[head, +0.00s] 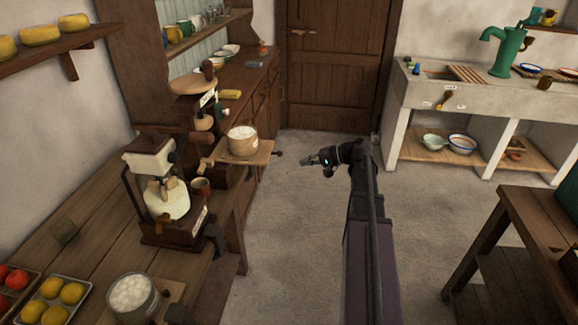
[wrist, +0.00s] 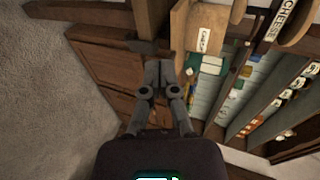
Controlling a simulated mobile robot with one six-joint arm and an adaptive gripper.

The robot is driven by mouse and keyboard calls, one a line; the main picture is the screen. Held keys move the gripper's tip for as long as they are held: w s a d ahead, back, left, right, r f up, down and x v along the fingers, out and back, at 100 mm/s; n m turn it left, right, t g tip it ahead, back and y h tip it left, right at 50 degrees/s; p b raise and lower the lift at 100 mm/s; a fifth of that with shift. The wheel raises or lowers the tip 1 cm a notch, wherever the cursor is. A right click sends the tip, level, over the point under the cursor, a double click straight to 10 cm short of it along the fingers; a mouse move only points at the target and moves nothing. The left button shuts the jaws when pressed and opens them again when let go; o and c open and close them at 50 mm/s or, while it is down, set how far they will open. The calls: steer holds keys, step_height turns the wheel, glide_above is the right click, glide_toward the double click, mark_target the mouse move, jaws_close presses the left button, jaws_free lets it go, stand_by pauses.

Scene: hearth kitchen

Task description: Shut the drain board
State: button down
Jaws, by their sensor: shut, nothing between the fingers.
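A wooden board (head: 260,157) sticks out from beneath the cheese press on the left, with a dark knob (head: 279,154) at its outer end. It looks like the drain board, and it is pulled out. A pale round tub (head: 242,142) stands on it. My gripper (head: 306,160) is to the right of the knob, pointing left, with a small gap between them in the head view. In the wrist view my gripper (wrist: 158,62) is shut and empty, with a dark piece, perhaps the knob, near its tips.
The cheese press (head: 194,84) stands at the left counter, near a coffee-grinder-like machine (head: 160,185). A stone sink (head: 440,92) with a slatted wooden rack (head: 467,74) is at the back right. A wooden table (head: 535,215) is at the right. The floor between is clear.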

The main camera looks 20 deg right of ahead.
steer(key=d+m+t+b, duration=0.1)
steer(key=d+t+b, duration=0.1)
steer(key=d, duration=0.6)
steer(key=shift+t+y, duration=0.4)
steer(key=shift+w+a, duration=0.2)
steer(key=b+x, duration=0.3)
steer(key=x, duration=1)
steer(key=shift+w+a, duration=0.25)
steer(key=shift+f, duration=0.1)
steer(key=shift+w+m, duration=0.1)
steer(key=shift+m, duration=0.2)
